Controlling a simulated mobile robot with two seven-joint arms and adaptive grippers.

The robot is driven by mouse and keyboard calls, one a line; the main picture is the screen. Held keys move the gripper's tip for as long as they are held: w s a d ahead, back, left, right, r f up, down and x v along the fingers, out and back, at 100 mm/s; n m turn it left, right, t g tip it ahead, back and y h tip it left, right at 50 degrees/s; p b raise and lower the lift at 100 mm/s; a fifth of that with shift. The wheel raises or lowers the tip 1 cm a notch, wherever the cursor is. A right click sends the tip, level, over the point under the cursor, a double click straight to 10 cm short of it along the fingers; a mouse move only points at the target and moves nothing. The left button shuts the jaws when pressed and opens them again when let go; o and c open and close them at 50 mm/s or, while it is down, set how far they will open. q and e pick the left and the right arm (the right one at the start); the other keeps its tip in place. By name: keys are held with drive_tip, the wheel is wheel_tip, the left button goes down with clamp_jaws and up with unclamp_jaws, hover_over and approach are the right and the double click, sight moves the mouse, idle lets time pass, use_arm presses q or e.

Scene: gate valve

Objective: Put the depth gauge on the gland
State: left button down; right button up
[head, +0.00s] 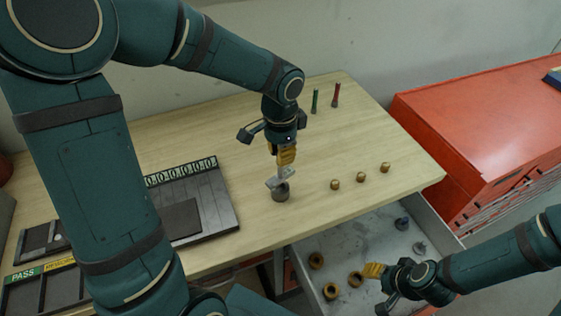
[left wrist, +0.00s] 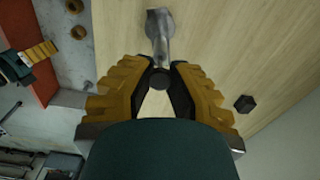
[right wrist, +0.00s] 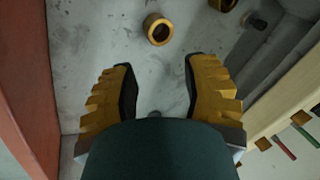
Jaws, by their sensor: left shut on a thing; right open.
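My left gripper (head: 286,157) is shut on the depth gauge (head: 280,177), a silver-grey tool with a flat crosspiece, over the middle of the table. A grey metal cylinder (head: 281,195), which looks like the gland, stands on the table right under the gauge. I cannot tell whether the two touch. In the left wrist view the gauge (left wrist: 160,45) runs up from between the fingertips (left wrist: 160,80). My right gripper (head: 377,285) is open and empty over the drawer; its spread fingers show in the right wrist view (right wrist: 158,85).
Three small brass pieces (head: 360,177) stand right of the cylinder, with green (head: 315,101) and red (head: 336,95) sticks behind. A dark tray (head: 222,208) lies left. The open drawer (head: 331,229) holds several brass rings (right wrist: 157,29). A red cabinet (head: 475,125) stands right.

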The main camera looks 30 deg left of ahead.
sight(280, 172)
use_arm(q)
wheel_tip(280, 172, down, 2)
drive_tip(key=shift+s+f, duration=0.15)
drive_tip(key=shift+f, duration=0.5)
drive_tip(key=shift+f, duration=0.1)
drive_tip(key=c, duration=1)
unclamp_jaws()
